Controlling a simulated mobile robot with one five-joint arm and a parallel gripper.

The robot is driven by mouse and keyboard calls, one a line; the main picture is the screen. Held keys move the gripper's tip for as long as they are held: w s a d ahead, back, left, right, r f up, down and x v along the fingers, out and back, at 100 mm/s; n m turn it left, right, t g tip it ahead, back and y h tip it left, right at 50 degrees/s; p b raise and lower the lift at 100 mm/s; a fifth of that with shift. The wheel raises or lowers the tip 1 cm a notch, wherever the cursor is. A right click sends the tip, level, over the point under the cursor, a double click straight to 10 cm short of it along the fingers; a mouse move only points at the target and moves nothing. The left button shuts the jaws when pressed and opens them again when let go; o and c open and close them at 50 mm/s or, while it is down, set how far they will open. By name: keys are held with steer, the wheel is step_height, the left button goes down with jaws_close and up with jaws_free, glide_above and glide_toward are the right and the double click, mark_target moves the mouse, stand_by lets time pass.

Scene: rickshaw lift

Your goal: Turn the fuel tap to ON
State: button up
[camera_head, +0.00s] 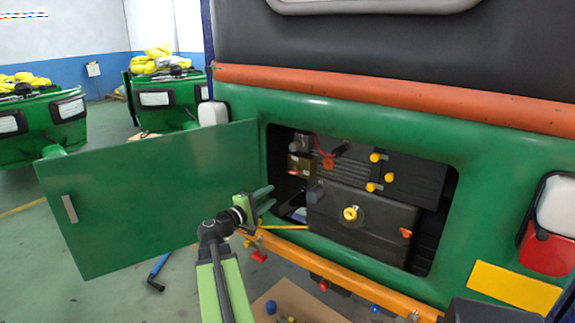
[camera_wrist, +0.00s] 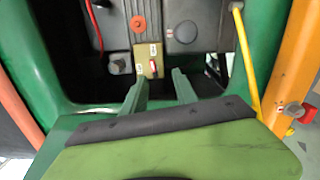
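A small tan plate (camera_head: 299,165) with white labels is inside the open engine bay, at its left end. In the wrist view the plate (camera_wrist: 149,57) carries a small red part (camera_wrist: 139,69), perhaps the fuel tap lever; its labels are too small to read. A black tank (camera_head: 375,240) with a yellow cap (camera_head: 350,214) has an orange-red knob (camera_head: 406,232) low on its right; I cannot tell which is the tap. My gripper (camera_head: 267,198) is open and empty at the bay's left edge. In the wrist view its fingertips (camera_wrist: 158,82) are apart, short of the plate.
The green hatch door (camera_head: 150,195) stands open to the left of the bay. The green bay frame surrounds the opening. A yellow rod (camera_head: 285,227) sticks out near my gripper. An orange bumper bar (camera_head: 345,286) runs below. An orange knob (camera_head: 328,163) sits near a red cable.

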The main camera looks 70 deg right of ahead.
steer(key=w+a+r+t, duration=0.1)
steer(key=w+r, duration=0.1)
steer(key=w, duration=0.1)
glide_toward(289, 173)
steer(key=shift+n, duration=0.3)
steer(key=x, duration=0.9)
steer(key=shift+s+d+r, duration=0.1)
steer(key=shift+s+d, duration=0.05)
steer(key=shift+s, duration=0.05)
steer(key=shift+c, duration=0.2)
jaws_close()
